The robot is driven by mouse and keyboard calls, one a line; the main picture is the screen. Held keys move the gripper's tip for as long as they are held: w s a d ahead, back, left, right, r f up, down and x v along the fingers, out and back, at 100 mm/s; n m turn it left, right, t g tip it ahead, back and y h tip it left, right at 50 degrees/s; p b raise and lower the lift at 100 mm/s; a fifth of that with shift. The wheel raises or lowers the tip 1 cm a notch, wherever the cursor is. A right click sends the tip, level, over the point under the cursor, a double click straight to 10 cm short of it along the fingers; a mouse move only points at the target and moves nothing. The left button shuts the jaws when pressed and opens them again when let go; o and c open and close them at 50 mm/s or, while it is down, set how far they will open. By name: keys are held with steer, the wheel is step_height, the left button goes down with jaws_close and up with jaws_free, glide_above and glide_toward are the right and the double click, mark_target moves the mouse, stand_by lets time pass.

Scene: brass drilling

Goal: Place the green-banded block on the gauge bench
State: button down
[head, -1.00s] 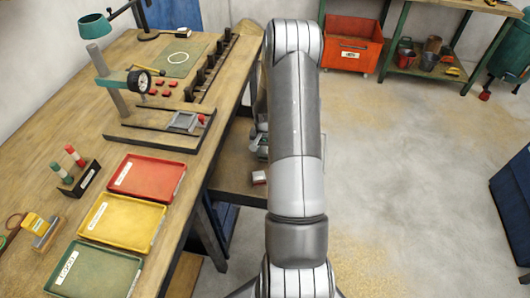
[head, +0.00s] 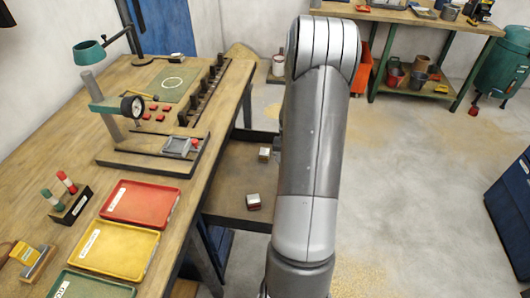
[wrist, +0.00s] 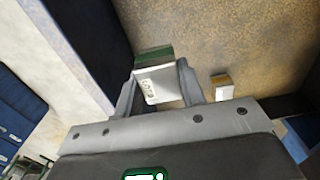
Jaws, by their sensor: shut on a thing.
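In the wrist view my gripper (wrist: 158,88) is shut on a metal block with a green band (wrist: 153,60). The block sits between the two fingers, with a small marked label on its pale face. In the head view my own arm hides the gripper and this block. The gauge bench (head: 60,135) is the long wooden bench at left in the head view. It carries a dial gauge (head: 132,107) on a stand, above a wooden base (head: 130,160) with a grey fixture (head: 181,146).
A red-banded block (head: 254,201) and another block (head: 264,153) lie on the low shelf (head: 225,190) beside the bench. Red (head: 140,203), yellow (head: 117,250) and green (head: 90,286) trays line the bench front. Open floor lies to the right.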

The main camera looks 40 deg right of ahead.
steer(key=shift+s+d+r, duration=0.15)
steer(key=shift+s+r, duration=0.05)
steer(key=w+a+r+n, duration=0.3)
steer(key=w+a+r, duration=0.4)
steer(key=w+r, duration=0.1)
steer(key=w+a+r+n, duration=0.3)
steer(key=a+r, duration=0.7)
steer(key=a, duration=0.2)
steer(key=w+a+r+n, duration=0.3)
steer(key=w+a+r, duration=0.1)
steer(key=a+r, duration=0.6)
steer(key=a, duration=0.3)
steer(key=shift+a+r, duration=0.15)
steer(key=shift+r, duration=0.25)
steer(key=s+a+f+n, duration=0.3)
steer(key=s+a+f, duration=0.1)
steer(key=a, duration=0.6)
steer(key=s+a+f+n, duration=0.3)
steer(key=s+a, duration=0.2)
steer(key=a, duration=0.6)
steer(key=s+a+f+n, duration=0.3)
steer(key=s+a+f, duration=0.1)
steer(key=a, duration=0.6)
steer(key=shift+a+f, duration=0.2)
steer(key=shift+f, duration=2.85)
